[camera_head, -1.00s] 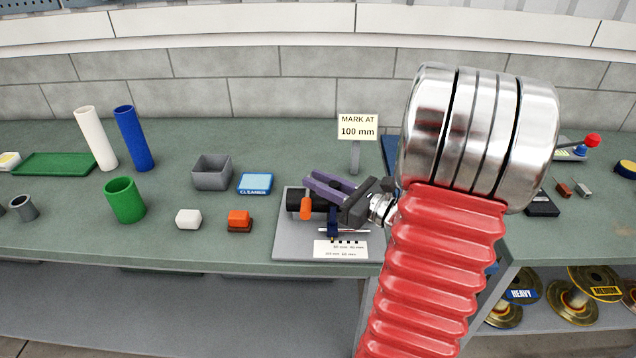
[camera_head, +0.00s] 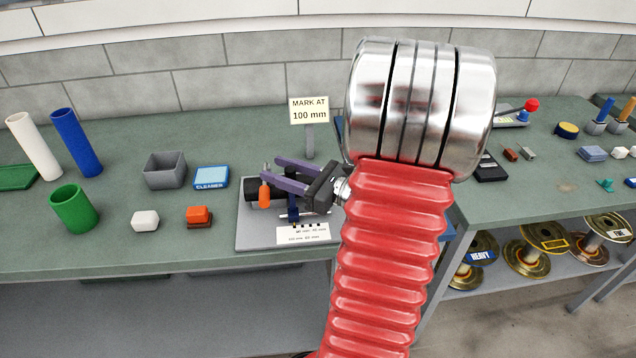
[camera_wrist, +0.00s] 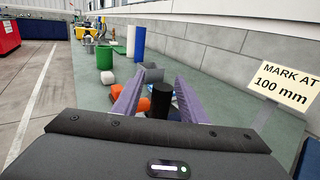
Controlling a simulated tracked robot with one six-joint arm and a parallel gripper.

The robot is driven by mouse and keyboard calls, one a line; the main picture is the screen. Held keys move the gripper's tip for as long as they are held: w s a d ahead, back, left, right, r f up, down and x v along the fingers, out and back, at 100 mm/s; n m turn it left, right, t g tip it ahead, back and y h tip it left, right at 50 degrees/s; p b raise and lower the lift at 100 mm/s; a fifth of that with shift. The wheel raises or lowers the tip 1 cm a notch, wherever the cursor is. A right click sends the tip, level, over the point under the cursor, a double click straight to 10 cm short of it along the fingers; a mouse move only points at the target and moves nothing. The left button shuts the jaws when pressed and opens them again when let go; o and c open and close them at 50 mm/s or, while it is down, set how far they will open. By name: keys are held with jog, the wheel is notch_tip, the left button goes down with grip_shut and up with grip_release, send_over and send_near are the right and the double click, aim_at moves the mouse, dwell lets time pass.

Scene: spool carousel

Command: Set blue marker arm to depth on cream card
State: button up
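The cream card (camera_head: 309,110) stands behind the fixture and reads "MARK AT 100 mm"; it also shows in the wrist view (camera_wrist: 283,83). The grey fixture plate (camera_head: 258,238) carries a black cylinder (camera_head: 252,192), an orange part (camera_head: 265,193) and a small blue part (camera_head: 293,212), apparently the blue marker arm. A white scale card (camera_head: 303,233) with black marks lies at its front. My gripper (camera_head: 271,169) is over the plate, purple fingers apart. In the wrist view the black cylinder (camera_wrist: 161,101) shows between the fingers, and contact cannot be told. The blue part is partly hidden by my gripper.
Left of the plate are a blue cleaner pad (camera_head: 211,177), a grey box (camera_head: 165,171), an orange block (camera_head: 199,216), a white block (camera_head: 145,221) and a green cup (camera_head: 73,209). Wire spools (camera_head: 540,258) sit on a lower shelf. The bench front left is clear.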

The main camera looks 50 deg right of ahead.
jog(key=v, duration=1.2)
dwell(0.6)
jog(key=a+f+n+g+y, duration=0.1)
jog(key=a+f+n+g, duration=0.1)
jog(key=a+n+g, duration=0.75)
jog(key=a+f+n+g+y, duration=0.15)
jog(key=a+n+g, duration=0.35)
jog(key=a+n, duration=0.95)
jog(key=a+r+n+t+h, duration=0.2)
jog(key=a+r+n+h, duration=0.4)
jog(key=n, duration=0.3)
jog(key=shift+a, duration=0.45)
jog(key=shift+r+t+h, duration=0.1)
jog(key=shift+t+h, duration=0.15)
dwell(0.8)
